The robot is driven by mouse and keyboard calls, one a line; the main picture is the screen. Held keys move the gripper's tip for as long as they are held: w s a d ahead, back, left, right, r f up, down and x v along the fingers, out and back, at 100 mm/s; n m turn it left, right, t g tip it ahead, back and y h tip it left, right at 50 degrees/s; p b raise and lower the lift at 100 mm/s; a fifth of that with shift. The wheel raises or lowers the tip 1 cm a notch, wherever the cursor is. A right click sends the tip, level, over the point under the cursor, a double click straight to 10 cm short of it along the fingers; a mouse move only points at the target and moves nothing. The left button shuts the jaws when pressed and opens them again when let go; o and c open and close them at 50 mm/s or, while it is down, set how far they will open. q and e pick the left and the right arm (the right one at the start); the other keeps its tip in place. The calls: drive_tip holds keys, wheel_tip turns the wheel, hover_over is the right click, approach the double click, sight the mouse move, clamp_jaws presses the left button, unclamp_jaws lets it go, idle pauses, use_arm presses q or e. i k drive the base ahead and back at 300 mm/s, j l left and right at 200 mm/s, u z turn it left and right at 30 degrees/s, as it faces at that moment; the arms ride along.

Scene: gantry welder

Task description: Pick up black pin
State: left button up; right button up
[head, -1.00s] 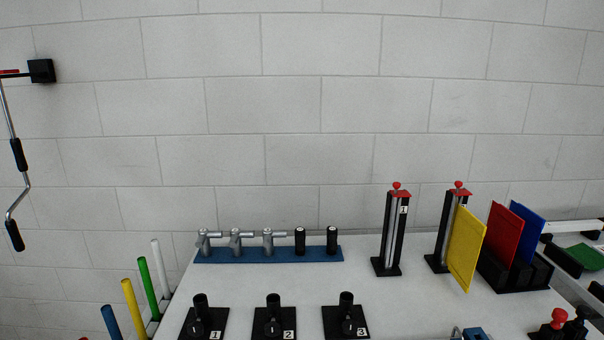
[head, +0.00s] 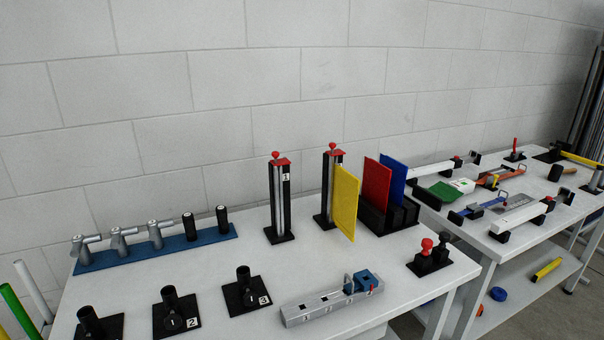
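Two upright black pins, a left one (head: 189,226) and a right one (head: 222,219), stand at the right end of a blue rack (head: 160,250) on the near white table. Another small black-topped piece (head: 443,246) stands beside a red-topped one (head: 426,250) on a black base near that table's right edge. I cannot tell for sure which of these is the black pin meant. Nothing is touching any of them. Neither of my grippers is in view.
Silver levers (head: 121,240) share the blue rack. In front are numbered black holders (head: 175,312) and a grey fixture (head: 328,302). Behind stand red-topped posts (head: 280,198) and yellow (head: 344,202), red and blue plates. A second cluttered table (head: 516,243) is at right.

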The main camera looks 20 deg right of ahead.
sight(444, 237)
drive_tip(key=z, duration=1.6)
